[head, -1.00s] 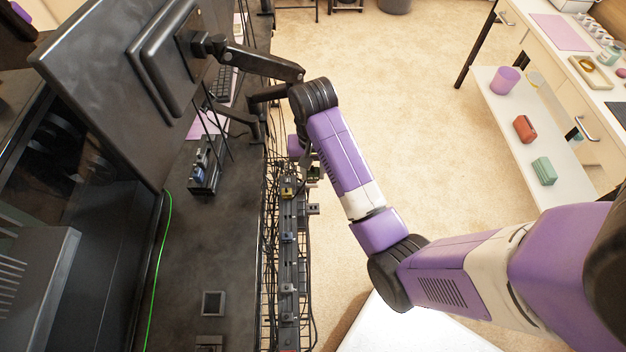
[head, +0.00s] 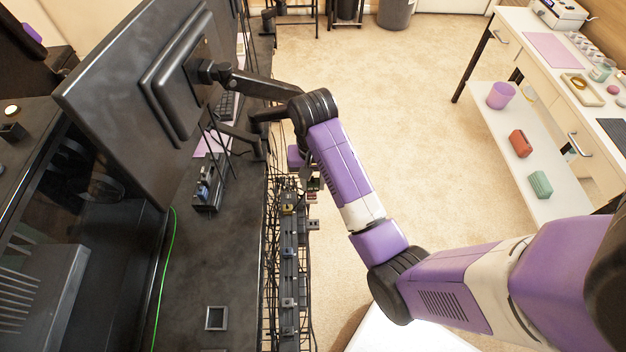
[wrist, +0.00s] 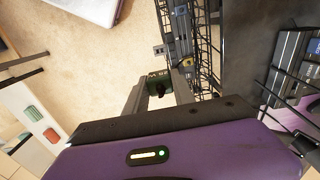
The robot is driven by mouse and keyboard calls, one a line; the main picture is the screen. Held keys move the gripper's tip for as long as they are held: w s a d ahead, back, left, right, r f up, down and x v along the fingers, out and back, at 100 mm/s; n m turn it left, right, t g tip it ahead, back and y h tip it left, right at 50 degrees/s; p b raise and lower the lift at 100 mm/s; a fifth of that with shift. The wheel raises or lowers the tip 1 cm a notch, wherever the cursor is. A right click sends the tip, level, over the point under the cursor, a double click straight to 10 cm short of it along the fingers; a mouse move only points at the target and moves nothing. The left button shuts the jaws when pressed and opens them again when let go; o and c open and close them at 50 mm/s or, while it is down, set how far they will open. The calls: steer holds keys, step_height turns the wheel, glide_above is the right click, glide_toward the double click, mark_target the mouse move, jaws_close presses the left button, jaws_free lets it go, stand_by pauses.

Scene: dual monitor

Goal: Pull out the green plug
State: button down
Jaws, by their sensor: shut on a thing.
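The green plug (wrist: 153,85) sits between my two gripper fingers in the wrist view, with a dark part at its middle. My gripper (wrist: 158,88) is shut on it. In the head view my gripper (head: 308,176) hangs beside the far end of the dark power strip (head: 289,268), and the plug is mostly hidden there. The strip also shows in the wrist view (wrist: 183,38), just beside and above the held plug. I cannot tell whether the plug's prongs are in a socket.
A yellow plug (head: 289,209) sits on the strip close to my gripper. A black wire rack (head: 268,290) with loose cables runs along the desk edge. A monitor (head: 130,100) on a jointed arm stands left. Open carpet (head: 410,90) lies to the right.

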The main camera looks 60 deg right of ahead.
steer(key=shift+r+p, duration=1.1)
steer(key=shift+p, duration=0.05)
